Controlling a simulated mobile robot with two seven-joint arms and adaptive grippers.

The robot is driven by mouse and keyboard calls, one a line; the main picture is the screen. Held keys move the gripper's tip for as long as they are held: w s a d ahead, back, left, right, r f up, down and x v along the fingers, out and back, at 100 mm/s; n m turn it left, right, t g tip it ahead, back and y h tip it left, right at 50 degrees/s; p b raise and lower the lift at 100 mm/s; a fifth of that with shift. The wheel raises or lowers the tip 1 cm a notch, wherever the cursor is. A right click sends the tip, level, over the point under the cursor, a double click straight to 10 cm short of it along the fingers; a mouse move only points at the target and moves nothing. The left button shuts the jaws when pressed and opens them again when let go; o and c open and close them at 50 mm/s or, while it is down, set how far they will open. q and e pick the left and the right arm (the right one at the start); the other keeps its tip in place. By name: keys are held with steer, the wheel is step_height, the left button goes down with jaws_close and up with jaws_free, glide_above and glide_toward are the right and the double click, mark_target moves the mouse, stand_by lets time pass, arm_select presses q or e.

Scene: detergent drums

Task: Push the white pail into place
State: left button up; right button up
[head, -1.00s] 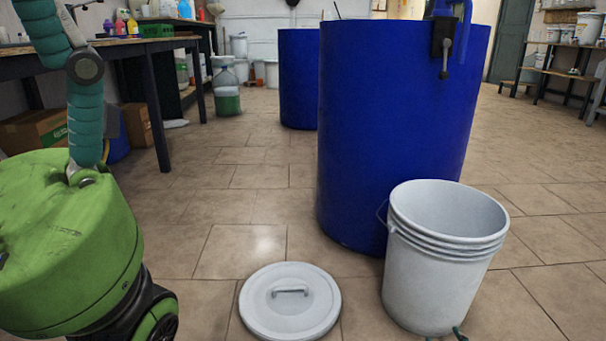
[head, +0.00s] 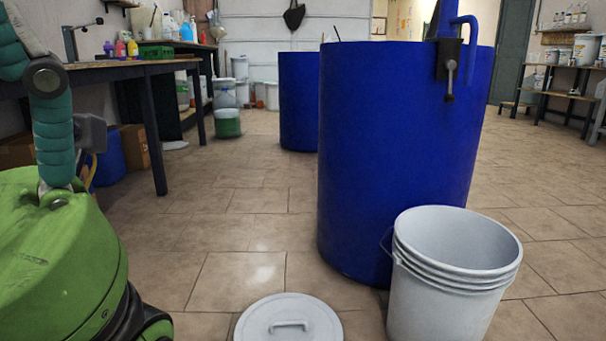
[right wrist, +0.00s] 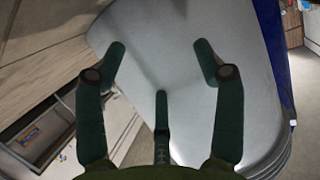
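The white pail (head: 440,300) stands upright and open-topped on the tiled floor in the head view, in front of the large blue drum (head: 385,160). Its ribbed rim and wire handle show; its base is cut off by the lower picture edge. In the right wrist view the pail's pale wall (right wrist: 170,50) fills the middle. My right gripper (right wrist: 160,70) has its fingers spread with nothing between them, in front of the pail. I cannot tell whether they touch it. My left gripper is not visible.
A white lid (head: 288,322) with a handle lies on the floor left of the pail. A green rounded wheeled body (head: 55,260) stands at the left. A second blue drum (head: 298,100) is farther back. A workbench (head: 120,72) is at the left. Floor between bench and drums is clear.

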steer(key=shift+w+d+r+b, duration=0.15)
steer(key=shift+w+b, duration=0.25)
steer(key=shift+w, duration=1.4)
steer(key=shift+w+d, duration=0.1)
steer(key=shift+w, duration=0.05)
steer(key=shift+w+d, duration=0.1)
steer(key=shift+w, duration=0.15)
steer(key=shift+w+d+b, duration=0.15)
steer(key=shift+w+b, duration=0.35)
steer(key=shift+w, duration=0.45)
